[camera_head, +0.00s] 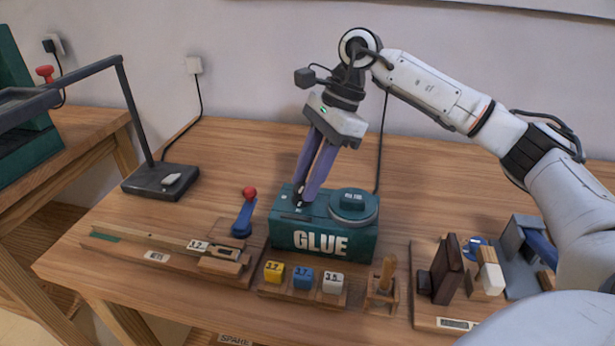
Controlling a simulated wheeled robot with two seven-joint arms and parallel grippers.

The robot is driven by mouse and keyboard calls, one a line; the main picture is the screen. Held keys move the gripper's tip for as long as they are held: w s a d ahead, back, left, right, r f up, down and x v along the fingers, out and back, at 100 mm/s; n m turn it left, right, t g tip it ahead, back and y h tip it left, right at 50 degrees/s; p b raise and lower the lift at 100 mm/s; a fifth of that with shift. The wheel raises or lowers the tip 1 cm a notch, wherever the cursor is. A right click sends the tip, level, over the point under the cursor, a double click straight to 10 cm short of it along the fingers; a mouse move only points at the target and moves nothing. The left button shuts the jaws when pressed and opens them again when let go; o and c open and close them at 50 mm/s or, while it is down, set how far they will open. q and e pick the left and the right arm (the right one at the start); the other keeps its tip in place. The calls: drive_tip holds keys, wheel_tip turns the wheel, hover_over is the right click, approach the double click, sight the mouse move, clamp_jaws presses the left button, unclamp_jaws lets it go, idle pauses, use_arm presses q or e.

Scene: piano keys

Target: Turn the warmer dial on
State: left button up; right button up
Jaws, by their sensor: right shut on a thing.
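The glue warmer is a teal box (322,243) with "GLUE" in white on its front, standing on the bench. A round teal pot lid (353,207) with a small label sits on the right of its top. My right gripper (300,200) reaches down from above to the left part of the top, its two purple fingers close together. It is shut on a small dark part there, which I take to be the warmer dial. The fingertips mostly hide it, so its turned position cannot be read. My left gripper is not in view.
Yellow (274,271), blue (303,278) and white (333,282) numbered blocks stand before the warmer. A blue lever with a red knob (249,193) is to its left. A black lamp (160,180) stands farther left. Wooden parts and a blue-grey fixture (522,262) crowd the right.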

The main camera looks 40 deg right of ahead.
drive_tip(key=m+t, duration=0.1)
drive_tip(key=m, duration=0.3)
drive_tip(key=shift+s+a+m+t+b, duration=0.1)
drive_tip(key=shift+s+m+t+b, duration=0.1)
drive_tip(key=shift+m+t+b, duration=0.15)
drive_tip(key=m, duration=0.1)
drive_tip(key=m+t+h, duration=0.1)
drive_tip(key=m, duration=0.1)
drive_tip(key=shift+s+a+m, duration=0.1)
drive_tip(key=shift+a+m, duration=0.05)
drive_tip(key=shift+m, duration=0.1)
drive_tip(key=m+h, duration=0.1)
drive_tip(key=m, duration=0.1)
drive_tip(key=m+h, duration=0.1)
drive_tip(key=m, duration=0.1)
drive_tip(key=shift+s+a+t+b, duration=0.1)
drive_tip(key=shift+a+t+b, duration=0.1)
drive_tip(key=shift+t+b, duration=0.15)
drive_tip(key=shift+a+m+h, duration=0.1)
drive_tip(key=shift+m+h, duration=0.7)
drive_tip(key=shift+m, duration=1.2)
drive_tip(key=o, duration=1)
drive_tip(key=shift+o, duration=0.2)
drive_tip(key=v, duration=1)
drive_tip(key=shift+r+p, duration=0.15)
drive_tip(key=shift+p, duration=0.3)
